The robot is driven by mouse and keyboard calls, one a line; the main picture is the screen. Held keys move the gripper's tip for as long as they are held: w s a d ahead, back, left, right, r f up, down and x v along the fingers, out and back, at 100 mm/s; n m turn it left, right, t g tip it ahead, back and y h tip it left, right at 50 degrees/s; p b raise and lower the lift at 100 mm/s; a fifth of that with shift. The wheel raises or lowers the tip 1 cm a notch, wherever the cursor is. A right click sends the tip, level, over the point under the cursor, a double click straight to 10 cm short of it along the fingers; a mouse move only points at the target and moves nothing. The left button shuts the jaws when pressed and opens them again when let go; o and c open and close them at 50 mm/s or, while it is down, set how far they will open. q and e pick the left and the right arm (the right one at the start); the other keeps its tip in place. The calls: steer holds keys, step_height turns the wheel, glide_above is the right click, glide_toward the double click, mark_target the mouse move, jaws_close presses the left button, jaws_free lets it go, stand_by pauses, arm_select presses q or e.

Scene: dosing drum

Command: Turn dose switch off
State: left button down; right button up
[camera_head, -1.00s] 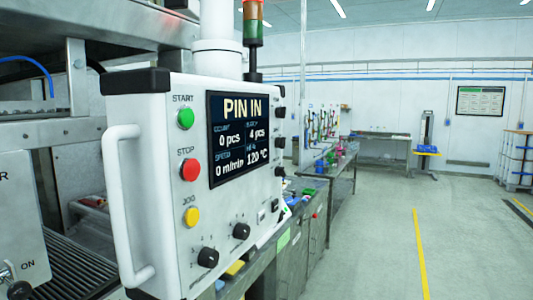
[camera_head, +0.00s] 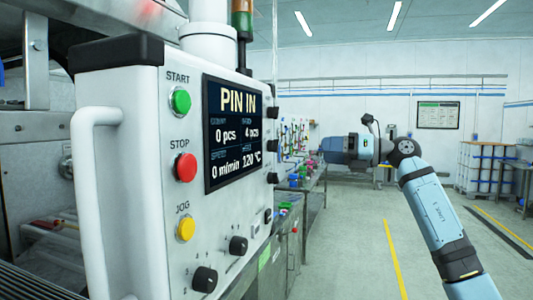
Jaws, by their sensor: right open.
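The white control panel (camera_head: 140,190) fills the left half of the head view. Its two black rotary knobs, the lower one (camera_head: 205,279) and the upper one (camera_head: 238,246), sit near the bottom. Their labels are too small to read, so I cannot tell whether either is the dose switch. A small dark control (camera_head: 268,215) sits at the panel's right side. My right arm comes up from the lower right, and my right gripper (camera_head: 321,157) is raised to the right of the panel, apart from it. Its fingers are hard to make out; it looks open and empty. My left gripper is not in view.
The panel carries green START (camera_head: 180,101), red STOP (camera_head: 186,167) and yellow JOG (camera_head: 185,229) buttons, a screen (camera_head: 232,130) reading PIN IN, and a protruding white handle (camera_head: 88,200). Workbenches (camera_head: 312,200) stand behind. The floor to the right is open.

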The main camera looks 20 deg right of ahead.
mark_target(278, 144)
steer(key=p+x, duration=0.3)
steer(key=x, duration=1)
steer(key=shift+w+a+r, duration=0.1)
steer(key=shift+w+a, duration=0.1)
steer(key=shift+a, duration=0.05)
steer(key=c, duration=0.9)
